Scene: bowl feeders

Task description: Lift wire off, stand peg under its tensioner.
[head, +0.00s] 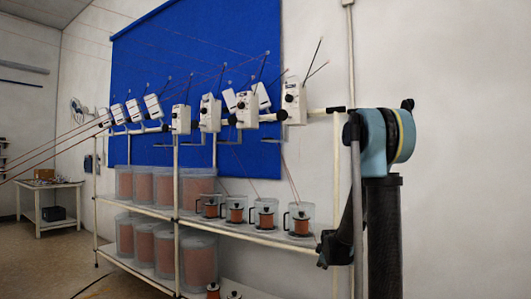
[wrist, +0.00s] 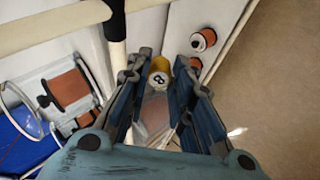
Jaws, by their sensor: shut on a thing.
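My gripper (wrist: 164,70) shows in the wrist view with its two blue fingers closed in on a small peg (wrist: 159,80), which has a white round face marked 8 and a yellow part behind it. The peg's lower end is hard to make out between the fingers. White tensioners (head: 294,100) stand in a row along a rail in the head view. Thin reddish wires (head: 239,163) run from them down to the spools and away to the left. Which tensioner belongs to the peg cannot be told. In the head view the peg cannot be made out.
Clear cups with copper spools (head: 265,216) stand on the upper shelf (head: 262,237); larger copper-filled bins (head: 198,262) stand left and below. In the wrist view a cupped spool (wrist: 69,88) lies left of the fingers, and loose spools (wrist: 203,40) lie ahead. Open floor (wrist: 280,80) is at right.

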